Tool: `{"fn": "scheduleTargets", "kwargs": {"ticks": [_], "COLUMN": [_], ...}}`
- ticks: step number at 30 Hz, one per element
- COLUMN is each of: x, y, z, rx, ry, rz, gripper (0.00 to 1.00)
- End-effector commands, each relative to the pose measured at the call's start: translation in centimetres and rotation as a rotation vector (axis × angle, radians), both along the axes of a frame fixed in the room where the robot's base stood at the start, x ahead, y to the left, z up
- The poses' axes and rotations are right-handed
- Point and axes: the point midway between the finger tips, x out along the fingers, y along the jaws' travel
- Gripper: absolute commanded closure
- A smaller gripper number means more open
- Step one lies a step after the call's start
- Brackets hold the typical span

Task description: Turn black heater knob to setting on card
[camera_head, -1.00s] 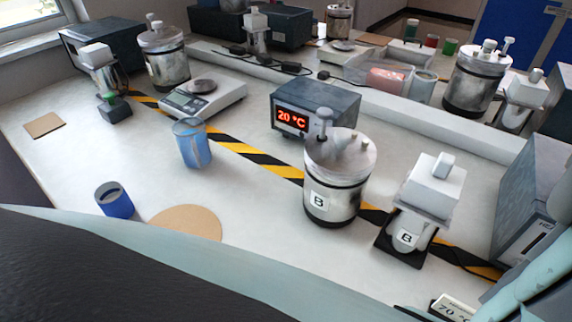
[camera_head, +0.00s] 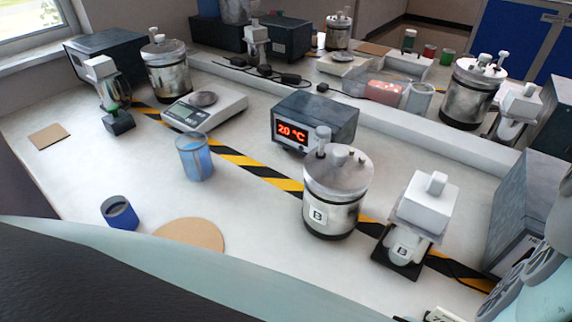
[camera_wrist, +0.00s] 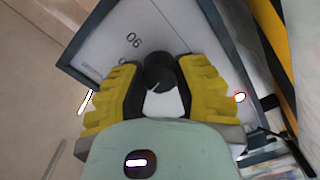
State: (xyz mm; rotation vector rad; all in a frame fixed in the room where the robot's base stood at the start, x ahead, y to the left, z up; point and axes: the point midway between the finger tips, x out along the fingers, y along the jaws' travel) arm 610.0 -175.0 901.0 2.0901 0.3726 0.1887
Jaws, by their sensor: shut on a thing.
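In the wrist view, the black heater knob (camera_wrist: 158,68) sits between the yellow fingers of my gripper (camera_wrist: 160,80), which is shut on it. The knob stands out from the light heater face (camera_wrist: 112,48), which has a dark frame. A dial number, upside down or tilted in this view, is printed beside the knob; the fingers hide much of the dial, and I cannot tell the knob's setting. In the head view, the grey heater box (camera_head: 512,205) stands at the right edge, partly behind my arm. The card (camera_head: 440,315) shows only its top at the bottom edge.
A metal vessel marked B (camera_head: 335,195) and a white-topped device marked B (camera_head: 418,215) stand left of the heater. A display box (camera_head: 312,122) reads 20 °C. A blue beaker (camera_head: 195,157) and blue ring (camera_head: 120,213) stand farther left. Striped tape (camera_head: 240,160) crosses the bench.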

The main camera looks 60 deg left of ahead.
Motion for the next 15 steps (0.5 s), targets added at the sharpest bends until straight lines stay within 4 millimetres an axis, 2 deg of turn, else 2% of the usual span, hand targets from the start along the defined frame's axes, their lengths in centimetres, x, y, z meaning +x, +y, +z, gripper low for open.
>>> {"fn": "scheduleTargets", "kwargs": {"ticks": [6, 15], "x": [0.06, 0.05], "y": [0.14, 0.18], "z": [-0.12, -0.20], "rx": [0.126, 0.211], "ry": [0.052, 0.083], "rz": [0.002, 0.003], "gripper": [1.00, 1.00]}}
